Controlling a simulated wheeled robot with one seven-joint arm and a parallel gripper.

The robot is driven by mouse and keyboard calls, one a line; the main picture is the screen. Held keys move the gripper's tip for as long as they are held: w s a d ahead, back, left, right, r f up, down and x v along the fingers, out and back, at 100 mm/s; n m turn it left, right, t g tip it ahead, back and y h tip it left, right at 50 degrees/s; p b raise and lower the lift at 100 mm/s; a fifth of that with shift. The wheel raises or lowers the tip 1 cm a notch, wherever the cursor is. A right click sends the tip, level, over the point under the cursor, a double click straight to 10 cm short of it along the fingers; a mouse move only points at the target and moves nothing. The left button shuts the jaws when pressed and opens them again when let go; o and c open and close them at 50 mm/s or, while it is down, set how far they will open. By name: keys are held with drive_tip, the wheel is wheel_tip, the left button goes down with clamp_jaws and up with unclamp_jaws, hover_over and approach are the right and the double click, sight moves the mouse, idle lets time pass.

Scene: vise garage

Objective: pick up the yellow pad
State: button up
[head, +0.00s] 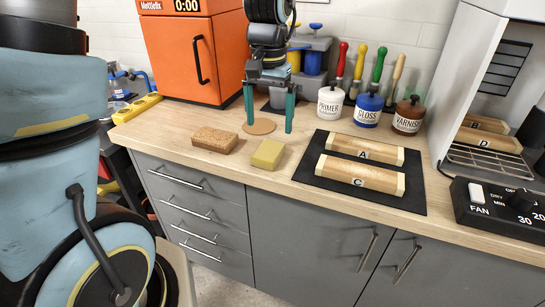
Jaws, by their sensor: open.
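The yellow pad (268,154) is a small block lying flat near the front edge of the wooden worktop (225,172). My gripper (269,128) points down behind the pad, its two teal fingers wide apart and nothing between them. A round tan disc (259,127) shows on the worktop between and behind the fingertips. The fingers look apart from the pad. How high the fingertips are above the worktop is hard to tell.
A brown cork block (214,140) lies just left of the pad. A black mat (412,200) with wooden blocks marked A and C is to the right. Paint jars (367,110) and colored-handled tools stand behind. An orange cabinet (185,55) is at back left.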

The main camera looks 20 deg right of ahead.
sight(268, 150)
drive_tip(key=shift+s+a+f+p, duration=0.1)
drive_tip(key=shift+f+p, duration=0.35)
drive_tip(key=shift+f, duration=1.55)
drive_tip(key=shift+s+a+f+p, duration=0.1)
drive_tip(key=shift+f+p, duration=0.3)
drive_tip(key=shift+f, duration=1.55)
drive_tip(key=c, duration=1.3)
drive_tip(key=shift+o, duration=0.2)
wheel_tip(268, 150, up, 10)
drive_tip(key=b, duration=0.1)
drive_tip(key=shift+b, duration=0.3)
